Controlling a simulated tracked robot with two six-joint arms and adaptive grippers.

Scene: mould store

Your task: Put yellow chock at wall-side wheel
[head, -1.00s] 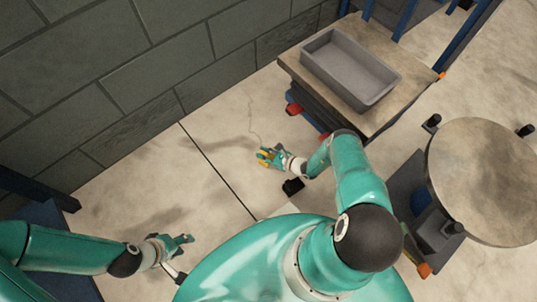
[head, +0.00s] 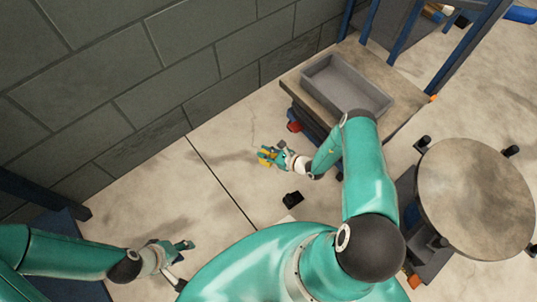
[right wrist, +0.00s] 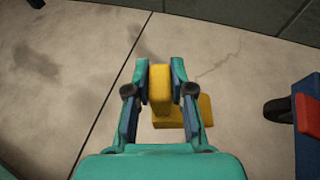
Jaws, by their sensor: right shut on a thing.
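The yellow chock (right wrist: 160,90) is held between the fingers of my right gripper (right wrist: 160,75), with its wider yellow block showing below and to the right. In the head view the chock (head: 265,157) shows small at the gripper's tip, over the floor between the wall and the trolley (head: 300,88). The trolley's wall-side wheel shows black (right wrist: 277,110) beside a red part at the right of the wrist view. The chock is apart from the wheel. My left gripper (head: 186,246) is at lower left over the floor; its finger opening is unclear.
A grey tray (head: 318,77) sits on the trolley top. A block wall (head: 130,70) runs along the upper left. A small black object (head: 292,199) lies on the floor. A round table (head: 475,195) stands at right. Floor toward the wall is clear.

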